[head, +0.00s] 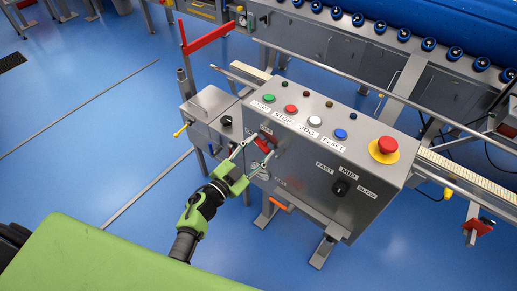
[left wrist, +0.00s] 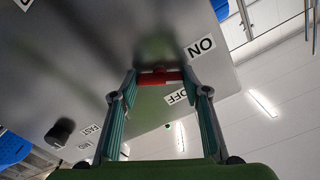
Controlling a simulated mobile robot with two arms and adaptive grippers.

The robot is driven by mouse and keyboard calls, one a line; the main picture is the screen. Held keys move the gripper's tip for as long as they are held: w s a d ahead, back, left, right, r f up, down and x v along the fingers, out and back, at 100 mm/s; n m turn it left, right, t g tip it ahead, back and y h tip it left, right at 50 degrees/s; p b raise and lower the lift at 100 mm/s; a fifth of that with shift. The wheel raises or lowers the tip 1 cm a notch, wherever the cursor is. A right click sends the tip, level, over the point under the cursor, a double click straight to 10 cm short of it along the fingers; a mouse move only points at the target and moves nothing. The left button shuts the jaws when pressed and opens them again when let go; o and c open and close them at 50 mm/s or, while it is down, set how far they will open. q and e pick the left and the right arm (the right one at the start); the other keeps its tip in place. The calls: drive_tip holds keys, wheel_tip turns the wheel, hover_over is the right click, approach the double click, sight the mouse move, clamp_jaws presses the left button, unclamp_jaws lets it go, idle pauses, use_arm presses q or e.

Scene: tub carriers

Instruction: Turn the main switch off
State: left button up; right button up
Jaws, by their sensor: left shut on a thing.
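The main switch has a red handle (head: 265,139) on the front face of the steel control box (head: 312,178). My left gripper (head: 262,148) is at that face, its fingers on either side of the handle and shut on it. In the left wrist view the red handle (left wrist: 158,77) lies crosswise between the fingertips. An ON label (left wrist: 201,47) and an OFF label (left wrist: 177,97) are on the panel to the right of the handle there. The gripper partly covers the switch in the head view. My right gripper is not in view.
The box top carries several push buttons and a red emergency stop (head: 387,146) on a yellow disc. A black speed knob (head: 341,187) is on the front face, right of the switch. A smaller steel box (head: 212,110) stands at left. Blue floor at left is open.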

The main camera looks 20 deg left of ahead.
use_arm(q)
drive_tip(key=shift+f+m+b, duration=0.1)
drive_tip(key=shift+m+b, duration=1.95)
drive_tip(key=shift+m, duration=3.95)
drive_tip(key=o, duration=1.1)
drive_tip(key=v, duration=1.2)
